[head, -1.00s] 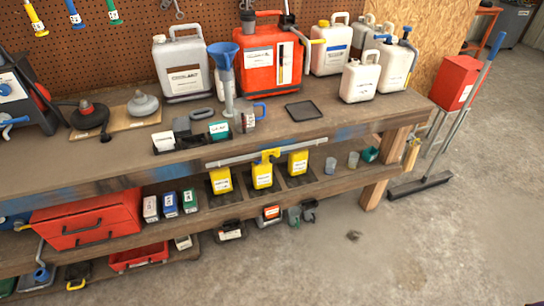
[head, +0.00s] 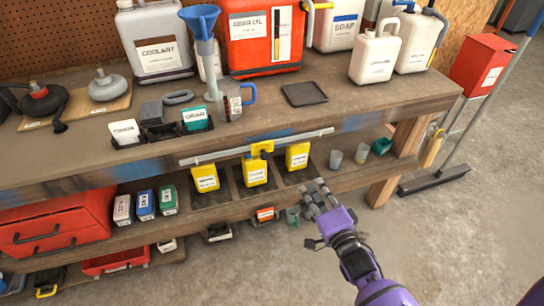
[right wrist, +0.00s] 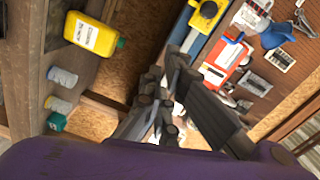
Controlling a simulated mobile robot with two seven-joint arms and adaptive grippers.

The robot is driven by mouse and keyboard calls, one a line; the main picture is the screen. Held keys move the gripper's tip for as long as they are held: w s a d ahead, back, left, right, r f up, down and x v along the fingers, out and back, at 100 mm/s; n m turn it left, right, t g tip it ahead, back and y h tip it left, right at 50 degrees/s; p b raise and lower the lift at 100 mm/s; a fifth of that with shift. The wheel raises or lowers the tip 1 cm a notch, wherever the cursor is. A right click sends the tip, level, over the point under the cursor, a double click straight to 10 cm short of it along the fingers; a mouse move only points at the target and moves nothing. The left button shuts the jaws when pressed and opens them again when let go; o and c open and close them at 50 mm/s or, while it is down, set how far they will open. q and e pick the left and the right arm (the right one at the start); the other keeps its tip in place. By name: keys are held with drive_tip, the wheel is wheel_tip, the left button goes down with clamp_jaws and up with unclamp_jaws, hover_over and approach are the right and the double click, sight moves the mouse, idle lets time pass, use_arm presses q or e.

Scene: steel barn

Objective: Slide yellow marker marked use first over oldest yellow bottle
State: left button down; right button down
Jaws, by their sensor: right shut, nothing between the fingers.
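Three yellow bottles stand in a row on the shelf under the bench: a left one (head: 205,178), a middle one (head: 255,170) and a right one (head: 297,156). Their white labels are too small to read for age. A yellow marker (head: 262,149) sits on the pale rail above the middle bottle. My right gripper (head: 318,192) is shut and empty, in front of the shelf edge, right of and below the right bottle. In the right wrist view one yellow bottle (right wrist: 92,34) lies left of the fingers (right wrist: 160,95), and the marker (right wrist: 207,12) is at the top.
The pale rail (head: 220,154) runs along the bench's front edge. Small cups (head: 336,158) and a green cup (head: 381,146) stand right of the bottles. Coloured small boxes (head: 145,204) stand left. A bench leg (head: 397,160) is at the right; the floor in front is open.

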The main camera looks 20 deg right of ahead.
sight(264, 151)
use_arm(q)
drive_tip(key=shift+r+p, duration=0.45)
drive_tip(key=shift+r, duration=0.15)
use_arm(e)
drive_tip(key=w+a+r+m, duration=0.2)
drive_tip(key=w+a+m, duration=0.2)
drive_tip(key=w, duration=0.6)
drive_tip(key=shift+w+a+r+t, duration=0.2)
drive_tip(key=shift+w+a+t, duration=0.1)
drive_tip(key=shift+a, duration=0.35)
